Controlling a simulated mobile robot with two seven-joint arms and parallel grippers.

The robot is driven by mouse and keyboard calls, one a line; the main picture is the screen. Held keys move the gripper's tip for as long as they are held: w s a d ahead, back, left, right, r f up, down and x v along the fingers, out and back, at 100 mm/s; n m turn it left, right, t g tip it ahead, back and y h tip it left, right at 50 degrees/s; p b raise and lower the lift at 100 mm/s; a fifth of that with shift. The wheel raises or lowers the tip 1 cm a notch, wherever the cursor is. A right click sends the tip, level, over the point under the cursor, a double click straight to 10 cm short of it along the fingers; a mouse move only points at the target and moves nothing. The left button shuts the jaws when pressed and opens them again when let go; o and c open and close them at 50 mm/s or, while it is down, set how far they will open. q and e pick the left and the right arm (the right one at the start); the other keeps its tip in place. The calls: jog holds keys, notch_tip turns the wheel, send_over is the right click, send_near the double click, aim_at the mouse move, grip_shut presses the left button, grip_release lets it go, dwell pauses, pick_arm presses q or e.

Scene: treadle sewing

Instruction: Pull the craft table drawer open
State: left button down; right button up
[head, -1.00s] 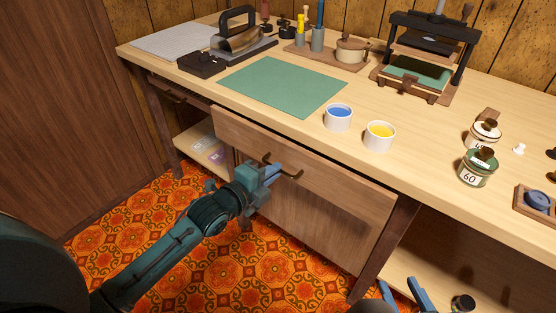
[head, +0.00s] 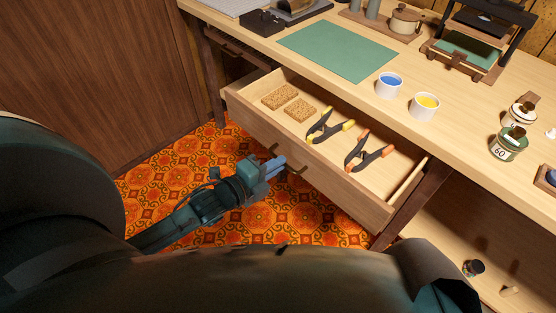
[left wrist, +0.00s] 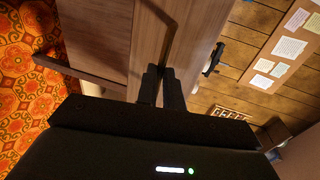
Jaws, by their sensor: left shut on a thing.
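The craft table drawer (head: 322,167) is pulled well out from under the tabletop. Inside it lie two tan cork-like blocks (head: 280,97) at the left and two spring clamps (head: 368,153), one with yellow tips and one with orange tips. My left gripper (head: 281,162) is at the drawer front, shut on the drawer handle (head: 296,169). In the left wrist view the gripper's fingers (left wrist: 162,88) close on the handle bar (left wrist: 168,45) in front of the wooden drawer face. My right gripper is not in view.
A wooden cabinet (head: 95,70) stands at the left. Patterned floor (head: 165,173) shows before the drawer.

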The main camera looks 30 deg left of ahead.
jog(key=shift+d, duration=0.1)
pick_arm(q)
jog(key=c, duration=1.5)
grip_release()
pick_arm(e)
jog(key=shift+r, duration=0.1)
